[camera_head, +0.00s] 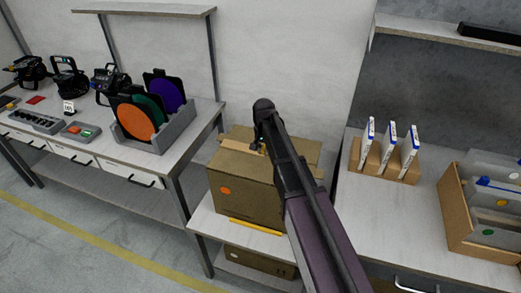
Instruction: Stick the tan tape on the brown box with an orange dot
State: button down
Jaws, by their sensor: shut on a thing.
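The brown box (245,193) with an orange dot (225,190) on its front face sits on a low white shelf between the two benches. My gripper (259,147) is over the top of this box, at the end of my arm, which comes in from the lower right. It is shut on the tan tape (238,148), a thin light strip running left from the fingertips along the box top. I cannot tell whether the strip touches the box. My arm hides the right part of the box.
A yellow bar (256,227) lies in front of the box. The left bench holds a rack (168,138) of coloured discs and several black lamps. The right bench (366,215) holds white-and-blue packs (388,147) in a stand and an open cardboard box (454,209). Another box (258,262) sits below.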

jog(key=c, duration=0.5)
grip_release()
jog(key=shift+c, duration=0.2)
jog(key=shift+f, duration=0.1)
